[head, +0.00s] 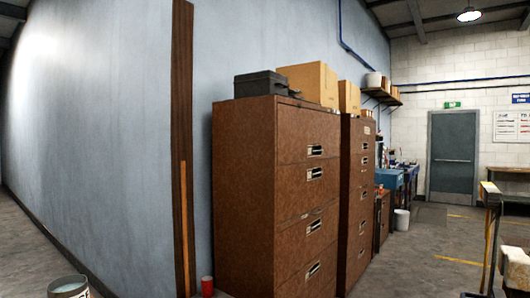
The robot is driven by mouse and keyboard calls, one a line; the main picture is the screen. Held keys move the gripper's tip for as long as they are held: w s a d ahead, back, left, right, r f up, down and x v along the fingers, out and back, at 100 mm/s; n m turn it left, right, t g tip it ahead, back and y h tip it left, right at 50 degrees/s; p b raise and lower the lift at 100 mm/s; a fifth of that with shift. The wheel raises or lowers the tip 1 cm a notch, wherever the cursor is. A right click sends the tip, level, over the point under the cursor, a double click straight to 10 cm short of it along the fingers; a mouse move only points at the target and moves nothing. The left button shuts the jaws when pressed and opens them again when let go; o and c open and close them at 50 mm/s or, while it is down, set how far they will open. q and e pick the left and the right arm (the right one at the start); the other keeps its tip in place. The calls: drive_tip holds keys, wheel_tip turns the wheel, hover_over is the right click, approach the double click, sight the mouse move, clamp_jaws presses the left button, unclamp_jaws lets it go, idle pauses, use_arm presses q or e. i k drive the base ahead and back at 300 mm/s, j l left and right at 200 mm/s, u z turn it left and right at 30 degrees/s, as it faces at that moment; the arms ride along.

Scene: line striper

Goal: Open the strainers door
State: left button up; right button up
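Nothing that I can make out as the strainers door shows in the head view. The only plain door is a grey door (453,156) in the far white brick wall, and it looks shut. Neither of my grippers is in view.
Two brown drawer cabinets (245,194) (357,205) stand along the blue wall, with cardboard boxes (312,82) and a black case (262,84) on top. A bucket (70,288) and red cup (207,286) are low at left. Open floor (430,255) lies between.

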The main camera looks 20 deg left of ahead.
sight(303, 135)
drive_tip(key=i+u, duration=0.35)
drive_tip(key=i+l+u, duration=0.15)
drive_tip(key=u, duration=0.2)
drive_tip(key=i+l+u, duration=0.2)
drive_tip(key=u, duration=0.15)
drive_tip(key=i+l, duration=0.05)
drive_tip(key=i, duration=0.05)
